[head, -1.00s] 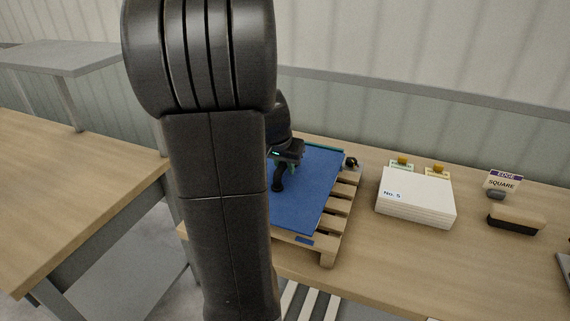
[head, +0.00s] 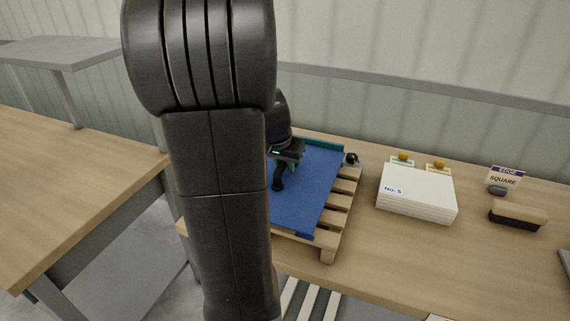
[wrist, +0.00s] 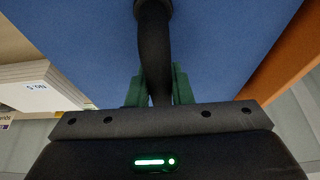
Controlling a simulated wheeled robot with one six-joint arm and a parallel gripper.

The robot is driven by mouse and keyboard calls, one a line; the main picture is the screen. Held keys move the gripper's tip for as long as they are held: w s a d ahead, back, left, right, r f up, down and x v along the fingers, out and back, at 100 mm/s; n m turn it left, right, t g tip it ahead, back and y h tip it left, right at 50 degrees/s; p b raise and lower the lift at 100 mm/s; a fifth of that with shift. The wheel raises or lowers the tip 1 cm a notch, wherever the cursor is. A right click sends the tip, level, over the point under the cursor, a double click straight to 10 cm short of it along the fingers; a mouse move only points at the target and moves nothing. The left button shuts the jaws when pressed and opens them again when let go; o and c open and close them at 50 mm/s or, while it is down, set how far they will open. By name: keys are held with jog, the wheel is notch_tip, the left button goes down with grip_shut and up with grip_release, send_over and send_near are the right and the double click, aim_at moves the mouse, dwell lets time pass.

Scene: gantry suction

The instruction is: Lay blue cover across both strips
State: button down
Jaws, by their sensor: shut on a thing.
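The blue cover (head: 308,185) is a flat sheet lying over a wooden pallet (head: 328,242), and it fills much of the wrist view (wrist: 225,45). A black curved handle (wrist: 154,45) stands on it. My gripper (wrist: 157,92) has its green fingers closed around this handle; in the head view the gripper (head: 290,163) is partly behind my arm. A teal strip (head: 328,146) shows along the pallet's far edge, beyond the cover. At the near edge the cover reaches the blue strip's place, and I cannot separate the two. The cover's left part is hidden by my arm.
A white stack marked No. 5 (head: 415,194) stands right of the pallet. A small black object (head: 352,158) is by the pallet's far right corner. A brush-like block (head: 517,217) and a sign (head: 506,177) are farther right. Bench space (head: 385,255) in front is clear.

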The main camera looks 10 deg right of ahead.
jog(key=shift+f, duration=0.25)
jog(key=c, duration=1.2)
grip_release()
jog(key=v, duration=1.4)
jog(key=shift+f, duration=0.1)
jog(key=x, duration=1.4)
jog(key=shift+r, duration=0.25)
